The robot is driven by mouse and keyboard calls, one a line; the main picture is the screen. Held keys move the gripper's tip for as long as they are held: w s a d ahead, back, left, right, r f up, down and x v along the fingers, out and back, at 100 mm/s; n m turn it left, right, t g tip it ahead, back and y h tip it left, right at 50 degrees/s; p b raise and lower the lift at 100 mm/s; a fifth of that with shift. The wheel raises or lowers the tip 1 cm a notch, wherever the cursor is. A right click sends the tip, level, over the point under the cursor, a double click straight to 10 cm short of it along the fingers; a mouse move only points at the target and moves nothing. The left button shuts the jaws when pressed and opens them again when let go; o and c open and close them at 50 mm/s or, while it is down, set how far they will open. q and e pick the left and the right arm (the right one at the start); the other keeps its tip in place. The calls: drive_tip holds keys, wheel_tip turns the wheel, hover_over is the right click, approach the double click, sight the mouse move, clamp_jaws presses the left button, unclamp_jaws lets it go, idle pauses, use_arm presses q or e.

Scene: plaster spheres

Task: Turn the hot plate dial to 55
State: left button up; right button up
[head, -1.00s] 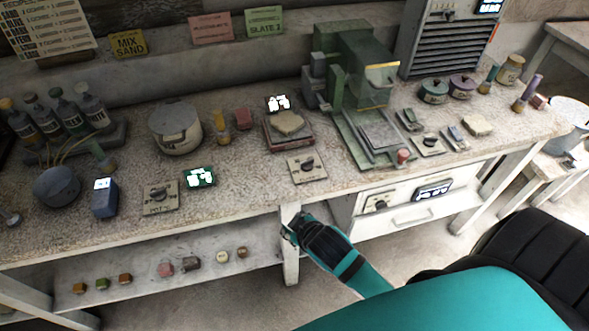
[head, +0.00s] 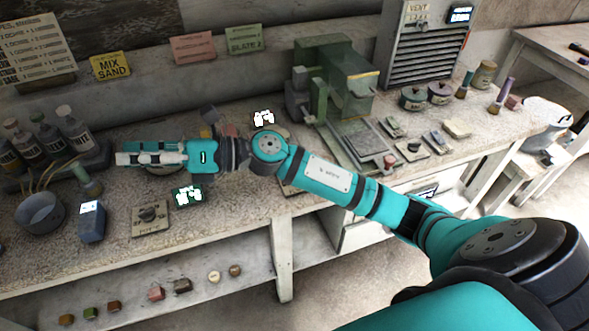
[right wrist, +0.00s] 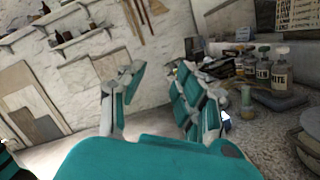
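A square beige panel with a dark dial (head: 150,217) lies near the bench's front edge at left, beside a small lit green-framed display (head: 187,194). The dial's setting is too small to read. A second dial panel, seen earlier by the plate with a slab, is now hidden behind my right arm, as is most of that plate; its lit display (head: 263,118) shows. I cannot tell which dial is the hot plate's. My right gripper (head: 125,153) is above the bench, left of and beyond the left dial, over the round pot. Its fingers are apart and empty in the right wrist view (right wrist: 160,75).
A blue device (head: 91,222) and a grey bowl (head: 40,212) stand left of the dial panel. Bottles (head: 75,132) stand behind them. Several small blocks lie on the lower shelf (head: 130,290).

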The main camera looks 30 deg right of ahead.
drive_tip(key=w+d+f+n+g+h, duration=0.1)
drive_tip(key=d+f+n+g+h, duration=0.5)
drive_tip(key=d+f+n+h, duration=0.45)
drive_tip(key=d+r+g+h, duration=0.15)
drive_tip(key=d+h, duration=0.25)
drive_tip(key=d, duration=0.7)
drive_tip(key=d+r+t+h, duration=0.1)
drive_tip(key=d+r+h, duration=0.3)
drive_tip(key=d, duration=0.6)
drive_tip(key=shift+n+g+h, duration=0.25)
drive_tip(key=shift+n+h, duration=0.1)
drive_tip(key=shift+n, duration=0.1)
drive_tip(key=f+p, duration=0.2)
drive_tip(key=f, duration=1.6)
drive_tip(key=shift+w+f+p, duration=0.2)
drive_tip(key=shift+p, duration=0.15)
clamp_jaws()
